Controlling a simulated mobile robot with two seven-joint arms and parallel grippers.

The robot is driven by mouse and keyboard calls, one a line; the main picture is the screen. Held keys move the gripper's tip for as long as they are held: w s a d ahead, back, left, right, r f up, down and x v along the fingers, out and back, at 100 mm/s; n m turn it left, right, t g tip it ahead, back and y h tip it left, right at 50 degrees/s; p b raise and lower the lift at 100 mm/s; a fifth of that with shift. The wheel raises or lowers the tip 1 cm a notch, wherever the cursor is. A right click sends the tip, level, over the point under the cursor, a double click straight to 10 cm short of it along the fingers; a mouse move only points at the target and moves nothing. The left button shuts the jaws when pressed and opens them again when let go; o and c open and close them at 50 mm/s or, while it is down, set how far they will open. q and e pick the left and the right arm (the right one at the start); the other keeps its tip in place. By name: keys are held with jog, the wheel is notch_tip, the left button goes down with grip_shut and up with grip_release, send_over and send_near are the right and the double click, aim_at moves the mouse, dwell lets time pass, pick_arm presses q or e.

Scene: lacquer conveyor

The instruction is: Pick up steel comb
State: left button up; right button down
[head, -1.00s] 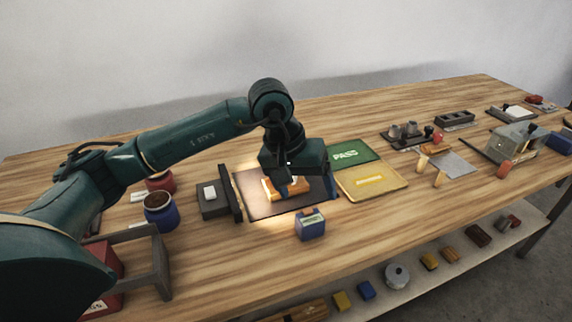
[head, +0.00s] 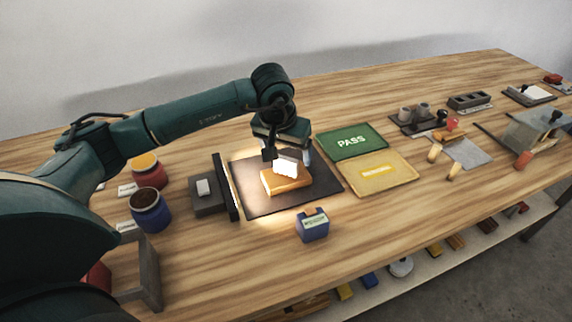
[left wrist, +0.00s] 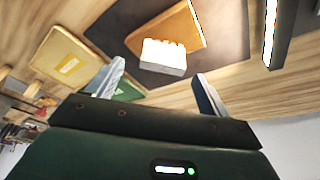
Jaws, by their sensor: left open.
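A pale, brightly lit plate with a toothed edge, which looks like the steel comb (head: 287,167), is at an orange wooden block (head: 284,184) on the dark mat (head: 258,205). In the left wrist view the comb (left wrist: 163,57) shows just beyond my fingertips, against the block's edge (left wrist: 178,28). My left gripper (head: 289,155) is open and empty, just behind and above the comb in the head view. Its two fingers (left wrist: 161,83) are spread apart with the comb ahead of the gap, not gripped. My right gripper is not in view.
A grey box with an upright dark panel (head: 228,188) stands left of the mat. A green PASS tray (head: 351,142) and a yellow tray (head: 381,175) lie to the right. A blue box (head: 313,228) stands in front. Blue (head: 151,208) and red jars are at left.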

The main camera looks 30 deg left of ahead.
aim_at(286, 158)
pick_arm(q)
jog(key=shift+p+x, duration=0.55)
jog(key=shift+x, duration=2.15)
jog(key=shift+s+a, duration=0.1)
jog(key=shift+a, duration=0.05)
jog(key=c, duration=1.2)
